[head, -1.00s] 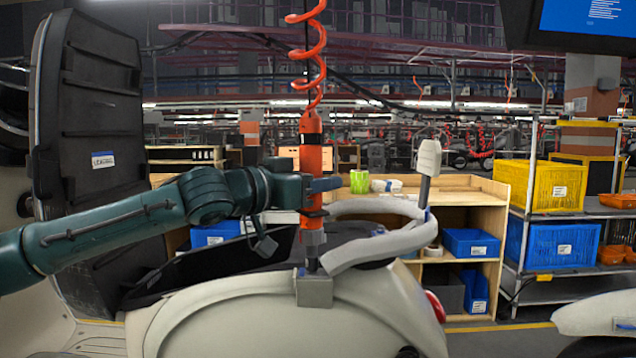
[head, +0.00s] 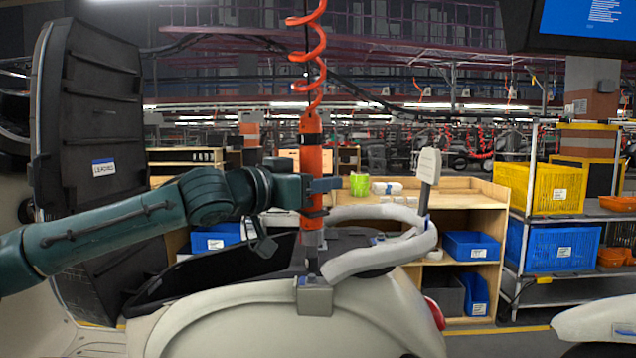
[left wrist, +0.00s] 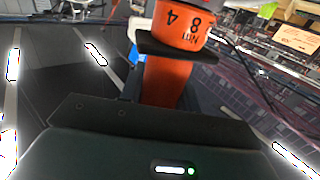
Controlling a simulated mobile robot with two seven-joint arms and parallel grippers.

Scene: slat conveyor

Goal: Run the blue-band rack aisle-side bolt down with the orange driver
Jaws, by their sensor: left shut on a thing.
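The orange driver (head: 314,160) hangs upright from a coiled red air hose above the cream scooter. My left gripper (head: 322,186) is shut around its body from the left. The driver's grey nose points down and its tip ends at or just over a grey block (head: 314,297) on the scooter's rear. The bolt itself is too small or hidden to make out. The pale padded rack rail (head: 380,250) curves to the right of the driver. In the left wrist view the driver (left wrist: 168,80) sits between the jaws. My right gripper is not in view.
The scooter's raised black seat lid (head: 95,140) stands behind my left arm. A padded upright (head: 427,165) rises right of the driver. A wooden shelf unit (head: 460,196) and a cart with yellow (head: 530,187) and blue crates stand behind. Another scooter (head: 595,315) shows lower right.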

